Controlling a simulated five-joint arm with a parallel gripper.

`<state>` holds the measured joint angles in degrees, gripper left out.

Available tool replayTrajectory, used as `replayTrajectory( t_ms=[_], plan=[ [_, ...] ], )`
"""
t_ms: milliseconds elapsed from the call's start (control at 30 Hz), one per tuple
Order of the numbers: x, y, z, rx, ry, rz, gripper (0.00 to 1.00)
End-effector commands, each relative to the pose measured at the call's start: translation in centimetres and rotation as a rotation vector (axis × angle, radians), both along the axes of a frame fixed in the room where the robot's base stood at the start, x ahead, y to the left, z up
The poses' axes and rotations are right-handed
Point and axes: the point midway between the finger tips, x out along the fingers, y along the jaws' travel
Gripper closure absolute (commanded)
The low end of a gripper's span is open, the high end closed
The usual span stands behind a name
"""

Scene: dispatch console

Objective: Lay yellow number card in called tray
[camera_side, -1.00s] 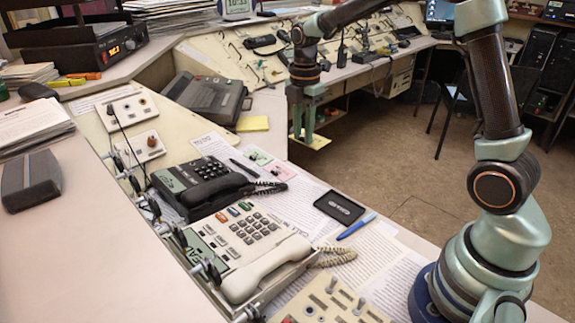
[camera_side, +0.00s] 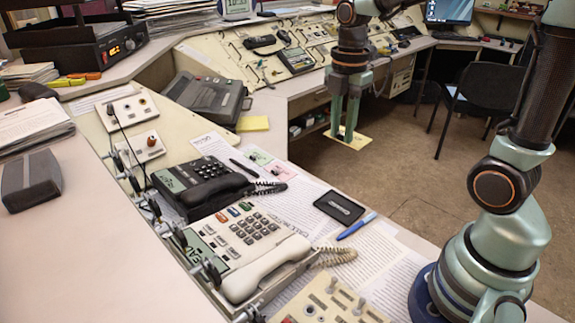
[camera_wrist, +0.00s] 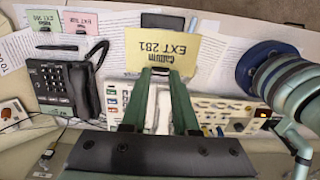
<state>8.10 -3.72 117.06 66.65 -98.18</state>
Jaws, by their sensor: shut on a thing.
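A yellow number card (camera_side: 351,140) is held in my gripper (camera_side: 345,131), out past the desk's inner edge and above the floor in the side view. The card also shows in the wrist view (camera_wrist: 190,50), with "EXT 281" and a name on it upside down. My gripper (camera_wrist: 160,72) is shut on the card's near edge. A small black tray (camera_side: 338,208) with pale lettering lies on the desk papers, apart from the card. In the wrist view the tray (camera_wrist: 163,21) shows just beyond the card, partly hidden by it.
A green card (camera_side: 260,157) and a pink card (camera_side: 275,170) lie by the black phone (camera_side: 200,185). A blue pen (camera_side: 356,226) lies beside the tray. A beige phone (camera_side: 245,250) stands nearer. A yellow note pad (camera_side: 252,123) lies farther back.

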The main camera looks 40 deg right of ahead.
Motion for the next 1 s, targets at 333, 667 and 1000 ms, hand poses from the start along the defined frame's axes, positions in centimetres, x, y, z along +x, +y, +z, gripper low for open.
replayTrajectory(
  t_ms=[333,667,1000],
  plan=[
    [-0.5,0.0,-6.8,0.001,0.009,-0.002,1.0],
    [-0.5,0.0,-14.2,0.001,0.007,-0.001,1.0],
    [-0.4,0.0,-17.1,0.0,0.003,-0.001,1.0]
  ],
)
